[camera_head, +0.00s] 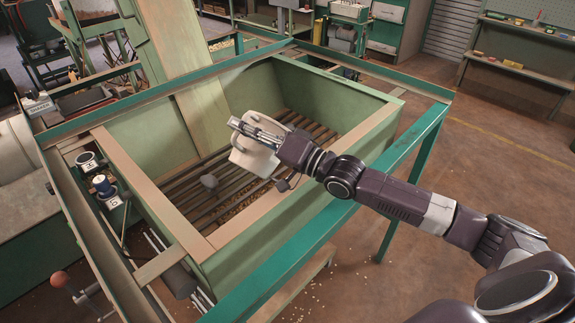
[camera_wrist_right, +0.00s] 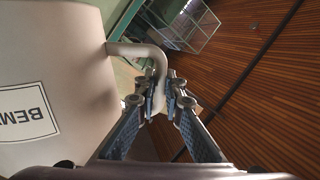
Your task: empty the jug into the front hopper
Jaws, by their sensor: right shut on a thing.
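The cream-white jug (camera_head: 252,158) hangs over the inside of the green front hopper (camera_head: 315,92), above its slatted floor. My right gripper (camera_head: 258,132) is at the jug, on the end of my arm reaching in from the right. In the right wrist view, the jug's body (camera_wrist_right: 45,85) fills the left side, with a partly cut-off label. My right gripper (camera_wrist_right: 160,95) is shut on its curved handle there. The jug's mouth and contents are hidden, and no stream of nuts shows. My left gripper is not in view.
The hopper has a wide tan rim (camera_head: 150,185) and a teal frame rail (camera_head: 330,215) in front. Small brown bits lie between its slats (camera_head: 185,187). Small pale bits lie on the floor below. The right-hand floor is open.

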